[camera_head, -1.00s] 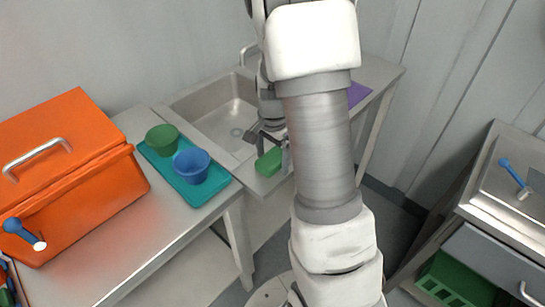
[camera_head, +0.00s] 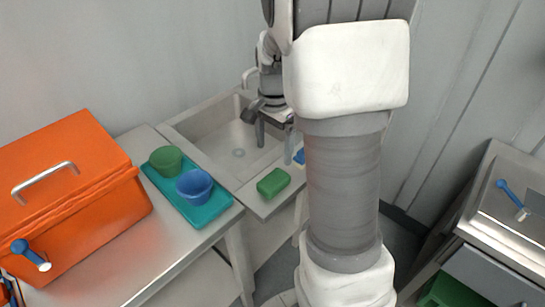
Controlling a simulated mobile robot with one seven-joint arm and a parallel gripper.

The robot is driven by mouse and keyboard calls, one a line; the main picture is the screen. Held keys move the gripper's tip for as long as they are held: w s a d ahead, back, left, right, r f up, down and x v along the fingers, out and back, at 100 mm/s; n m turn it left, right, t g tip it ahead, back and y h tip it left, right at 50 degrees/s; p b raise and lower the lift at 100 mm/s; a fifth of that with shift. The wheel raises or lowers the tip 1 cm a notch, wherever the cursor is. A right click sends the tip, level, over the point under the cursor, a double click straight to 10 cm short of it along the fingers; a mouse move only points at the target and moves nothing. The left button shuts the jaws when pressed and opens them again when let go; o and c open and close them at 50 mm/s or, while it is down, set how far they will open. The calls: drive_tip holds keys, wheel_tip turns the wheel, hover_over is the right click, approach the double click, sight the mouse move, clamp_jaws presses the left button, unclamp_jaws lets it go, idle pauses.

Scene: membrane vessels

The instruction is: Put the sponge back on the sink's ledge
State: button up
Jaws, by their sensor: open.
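The green sponge (camera_head: 273,183) lies flat on the front ledge of the metal sink (camera_head: 241,184), near the ledge's front edge. My gripper (camera_head: 274,135) is open and empty. It is above and behind the sponge in the picture, over the sink area, with a visible gap between them. My arm covers the right part of the sink and ledge.
A teal tray (camera_head: 212,211) with a green cup (camera_head: 166,160) and a blue cup (camera_head: 195,185) stands left of the sink. An orange box (camera_head: 75,210) is farther left. A small blue thing (camera_head: 299,156) shows beside my arm. The faucet (camera_head: 248,76) is behind the basin.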

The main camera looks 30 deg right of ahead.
drive_tip(key=s+a+r+n+t, duration=0.2)
drive_tip(key=s+a+r+n, duration=0.4)
drive_tip(key=s+n, duration=0.1)
drive_tip(key=s+a+r+n+t, duration=0.3)
drive_tip(key=s+a+r+n, duration=0.3)
drive_tip(key=s, duration=0.4)
drive_tip(key=shift+s+r+n+t, duration=0.15)
drive_tip(key=shift+r+n+t, duration=0.15)
drive_tip(key=shift+r+n, duration=0.15)
wheel_tip(320, 180, up, 3)
drive_tip(key=p, duration=0.3)
drive_tip(key=shift+f, duration=0.1)
